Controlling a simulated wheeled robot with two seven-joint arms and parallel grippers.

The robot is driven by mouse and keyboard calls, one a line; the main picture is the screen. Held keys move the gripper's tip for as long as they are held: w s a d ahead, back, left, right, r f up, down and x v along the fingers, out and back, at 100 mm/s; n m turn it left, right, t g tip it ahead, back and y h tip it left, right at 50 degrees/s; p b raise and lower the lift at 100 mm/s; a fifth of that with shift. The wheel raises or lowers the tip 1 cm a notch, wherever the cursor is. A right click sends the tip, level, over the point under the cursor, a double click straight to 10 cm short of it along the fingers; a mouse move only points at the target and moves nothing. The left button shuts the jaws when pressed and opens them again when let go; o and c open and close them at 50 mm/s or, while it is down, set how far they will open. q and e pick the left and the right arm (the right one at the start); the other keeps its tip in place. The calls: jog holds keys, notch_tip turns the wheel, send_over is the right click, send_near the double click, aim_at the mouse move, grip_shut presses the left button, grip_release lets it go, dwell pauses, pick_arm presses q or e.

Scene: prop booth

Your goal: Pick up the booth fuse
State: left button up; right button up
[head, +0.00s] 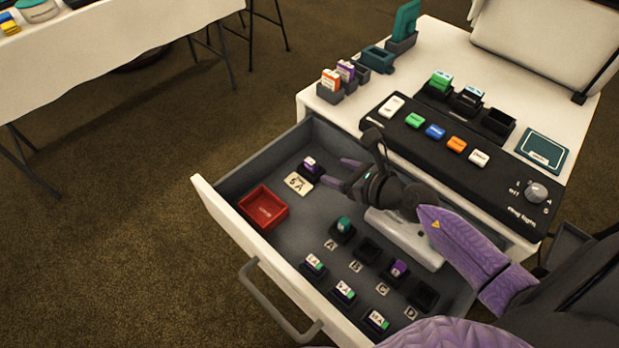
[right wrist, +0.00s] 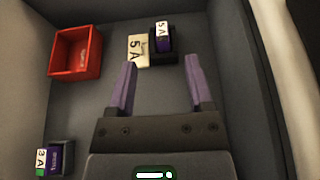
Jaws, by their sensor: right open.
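A purple fuse with a white 5 A label (head: 310,163) stands in a dark holder at the far end of the open drawer, beside a cream card (head: 298,184) marked 5 A. In the right wrist view the fuse (right wrist: 162,38) and the card (right wrist: 138,51) are just ahead of the fingertips. My right gripper (head: 338,172) reaches over the drawer, its purple fingers (right wrist: 158,62) apart and empty, pointing at the fuse without enclosing it. Several other fuses (head: 345,290) stand in holders towards the drawer's near end. My left gripper is out of view.
A red tray (head: 284,220) sits along the drawer's handle side. Lettered sockets hold a green piece (head: 344,224) and a purple piece (head: 398,268); others are empty. Drawer walls (head: 268,155) surround the space. The ring light control panel (head: 400,131) stands on the tabletop above.

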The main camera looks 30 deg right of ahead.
aim_at(317, 167)
jog(key=b+x, duration=0.2)
jog(key=x, duration=0.1)
jog(key=f+b+x, duration=0.1)
jog(key=b+x, duration=0.1)
jog(key=x, duration=0.2)
jog(key=shift+d+f, duration=0.1)
jog(key=shift+f, duration=0.2)
jog(key=shift+w, duration=0.15)
jog(key=shift+r, duration=0.15)
jog(key=c, duration=0.5)
grip_shut()
